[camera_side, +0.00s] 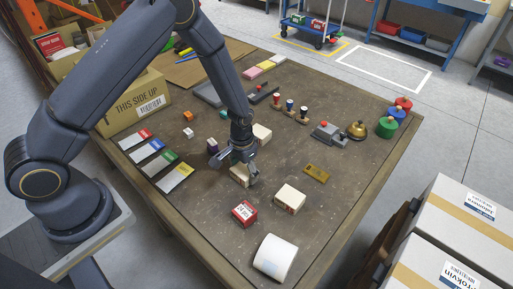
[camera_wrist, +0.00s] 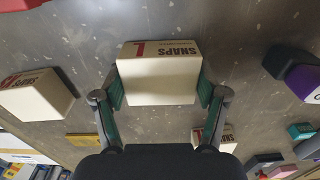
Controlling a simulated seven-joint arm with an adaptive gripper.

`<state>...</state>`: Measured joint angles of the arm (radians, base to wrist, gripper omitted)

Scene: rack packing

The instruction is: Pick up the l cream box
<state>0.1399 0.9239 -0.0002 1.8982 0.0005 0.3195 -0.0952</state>
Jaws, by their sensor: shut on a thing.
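The l cream box (camera_wrist: 158,80) is in the middle of the wrist view, with "SNAPS" and a red L mark on its far edge. My gripper (camera_wrist: 160,88) has a green-padded finger pressed on each side of it. In the side view my gripper (camera_side: 243,168) points down at the middle of the table, with the box (camera_side: 239,176) partly hidden between its fingers. The box is at or just above the tabletop; I cannot tell which. A similar cream box (camera_side: 290,199) stands to the right, also seen in the wrist view (camera_wrist: 36,94). Another cream box (camera_side: 262,134) stands behind.
A red box (camera_side: 244,213) and a white roll (camera_side: 275,258) lie nearer the front edge. A yellow plate (camera_side: 316,173), stamps (camera_side: 290,105) and a bell (camera_side: 357,130) are to the right. A purple-and-black object (camera_side: 212,146) is just left. Colored cards (camera_side: 155,156) line the left.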

